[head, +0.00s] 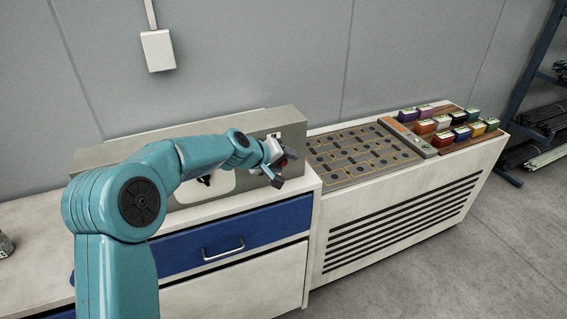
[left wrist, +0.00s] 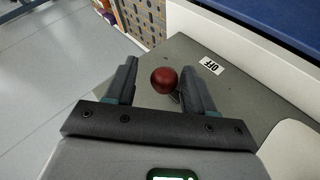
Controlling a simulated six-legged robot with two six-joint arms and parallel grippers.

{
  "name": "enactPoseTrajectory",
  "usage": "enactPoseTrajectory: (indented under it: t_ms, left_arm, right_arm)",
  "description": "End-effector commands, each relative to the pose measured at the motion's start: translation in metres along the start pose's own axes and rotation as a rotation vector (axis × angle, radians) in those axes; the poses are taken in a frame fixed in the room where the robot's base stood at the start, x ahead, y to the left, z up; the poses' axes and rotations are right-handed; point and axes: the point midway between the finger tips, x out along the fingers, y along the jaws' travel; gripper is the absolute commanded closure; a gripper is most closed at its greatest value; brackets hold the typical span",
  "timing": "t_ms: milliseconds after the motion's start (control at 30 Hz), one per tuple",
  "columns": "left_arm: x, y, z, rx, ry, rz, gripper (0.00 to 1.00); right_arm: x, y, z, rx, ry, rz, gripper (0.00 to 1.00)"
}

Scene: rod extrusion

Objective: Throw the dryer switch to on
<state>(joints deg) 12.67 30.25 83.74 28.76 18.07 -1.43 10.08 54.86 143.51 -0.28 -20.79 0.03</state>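The dryer switch shows in the left wrist view as a round dark-red knob (left wrist: 164,80) on a short lever on the grey panel. A white OFF label (left wrist: 211,65) is on the panel beside it. My right gripper is not in view.
The panel box stands on a white cabinet with a blue drawer (head: 226,243). To the right is a lower vented unit (head: 405,222) with a patterned top and several small coloured boxes (head: 443,123). A dark rack (head: 530,85) stands at far right. The floor in front is clear.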

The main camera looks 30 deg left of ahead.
Motion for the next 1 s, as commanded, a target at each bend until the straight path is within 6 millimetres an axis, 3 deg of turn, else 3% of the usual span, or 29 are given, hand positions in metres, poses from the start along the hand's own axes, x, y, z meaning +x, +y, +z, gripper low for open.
enactPoseTrajectory:
  t_ms: [300,433,800,1000]
  left_arm:
    - [0.002,-0.002,0.001,-0.004,-0.006,-0.003,0.47]
    - [-0.01,-0.003,0.001,-0.003,-0.006,-0.003,0.47]
    - [-0.104,-0.003,0.001,-0.002,-0.001,-0.001,0.47]
    - [-0.144,-0.003,0.0,-0.003,0.0,-0.002,0.47]
  right_arm:
    - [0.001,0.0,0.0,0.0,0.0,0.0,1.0]
    - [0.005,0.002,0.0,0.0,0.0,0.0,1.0]
    - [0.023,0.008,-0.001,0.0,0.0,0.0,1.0]
    - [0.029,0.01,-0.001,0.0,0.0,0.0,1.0]
